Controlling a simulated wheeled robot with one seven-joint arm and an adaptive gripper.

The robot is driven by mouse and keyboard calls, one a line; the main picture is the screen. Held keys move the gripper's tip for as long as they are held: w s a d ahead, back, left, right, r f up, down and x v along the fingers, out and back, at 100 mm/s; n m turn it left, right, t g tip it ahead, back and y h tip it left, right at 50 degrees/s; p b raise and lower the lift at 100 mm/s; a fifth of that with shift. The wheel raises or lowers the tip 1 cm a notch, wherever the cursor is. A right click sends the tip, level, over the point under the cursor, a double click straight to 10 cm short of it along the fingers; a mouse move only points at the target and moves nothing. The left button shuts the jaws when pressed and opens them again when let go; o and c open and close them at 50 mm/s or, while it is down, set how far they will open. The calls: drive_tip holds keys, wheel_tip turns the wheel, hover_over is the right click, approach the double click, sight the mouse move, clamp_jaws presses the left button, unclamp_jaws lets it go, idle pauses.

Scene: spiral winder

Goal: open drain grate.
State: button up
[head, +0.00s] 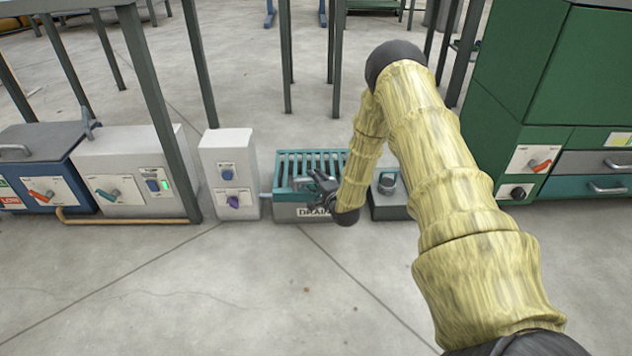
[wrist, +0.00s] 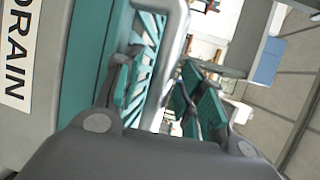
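The drain box (head: 286,212) is a low grey unit with a DRAIN label on its front. Its teal slatted grate (head: 310,160) lies flat on top and looks closed. In the wrist view the box (wrist: 45,100) is at the left with its label sideways, and grate slats (wrist: 152,40) show beyond the fingers. A pale grey handle bar (wrist: 180,30) runs along the grate's edge. My gripper (head: 313,182) is at the grate's front edge. In the wrist view my gripper (wrist: 160,78) is open, with the bar running between its fingers; contact is unclear.
Green cabinets (head: 540,90) stand at the right. Dark posts (head: 337,60) rise behind. The front floor is clear.

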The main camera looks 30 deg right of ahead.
clamp_jaws()
drive_tip(key=shift+r, duration=0.1)
